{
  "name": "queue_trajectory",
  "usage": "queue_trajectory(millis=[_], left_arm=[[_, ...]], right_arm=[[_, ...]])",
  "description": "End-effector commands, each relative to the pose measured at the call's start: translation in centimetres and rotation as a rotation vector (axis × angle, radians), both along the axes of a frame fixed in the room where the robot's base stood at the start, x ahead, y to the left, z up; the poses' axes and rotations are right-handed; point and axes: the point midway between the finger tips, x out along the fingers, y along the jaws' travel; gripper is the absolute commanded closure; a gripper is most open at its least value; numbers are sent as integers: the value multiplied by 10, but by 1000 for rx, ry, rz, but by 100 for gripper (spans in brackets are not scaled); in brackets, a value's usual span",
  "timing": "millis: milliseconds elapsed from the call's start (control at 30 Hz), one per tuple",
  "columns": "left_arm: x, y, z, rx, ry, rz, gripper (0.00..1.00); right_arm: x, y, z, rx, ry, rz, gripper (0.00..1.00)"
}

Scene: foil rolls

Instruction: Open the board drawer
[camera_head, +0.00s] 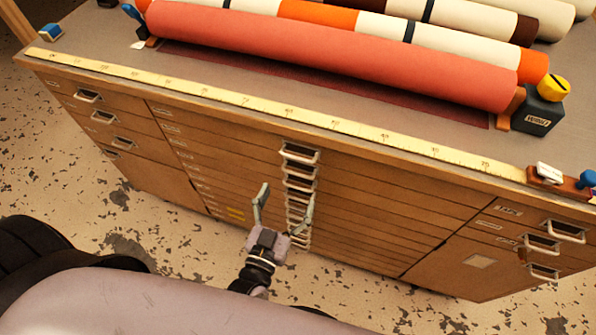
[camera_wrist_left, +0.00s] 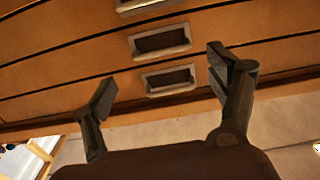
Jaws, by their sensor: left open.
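A wooden cabinet has a middle stack of wide, shallow drawers (camera_head: 370,210) with metal handles in a column (camera_head: 300,153). All these drawers look shut. Their small labels are too blurred to read, so I cannot tell which is the board drawer. My left gripper (camera_head: 285,197) is open in front of the lower handles, its fingers hiding parts of them. In the left wrist view the open fingers (camera_wrist_left: 164,80) stand either side of a low recessed handle (camera_wrist_left: 168,80), with another handle (camera_wrist_left: 161,40) above it. No finger visibly grips a handle. My right gripper is not in view.
Narrower drawers with handles (camera_head: 88,96) are at the cabinet's left, others (camera_head: 541,243) at the right. On top lie a yellow ruler strip (camera_head: 240,98), a large red roll (camera_head: 330,50), more rolls and a dark block (camera_head: 538,112). Speckled floor (camera_head: 60,170) is free before the cabinet.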

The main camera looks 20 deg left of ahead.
Motion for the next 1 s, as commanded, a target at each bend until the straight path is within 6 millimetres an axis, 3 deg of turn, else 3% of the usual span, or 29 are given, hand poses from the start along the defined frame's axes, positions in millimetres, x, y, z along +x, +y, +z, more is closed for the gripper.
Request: queue_trajectory(millis=[200,400,800,1000], left_arm=[[46,-1,1,0,-2,1,20],[70,-2,0,1,0,0,20],[77,-2,-1,1,1,0,20],[76,-2,-1,1,1,0,33]], right_arm=[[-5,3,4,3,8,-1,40],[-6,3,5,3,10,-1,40],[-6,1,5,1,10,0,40],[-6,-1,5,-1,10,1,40]])
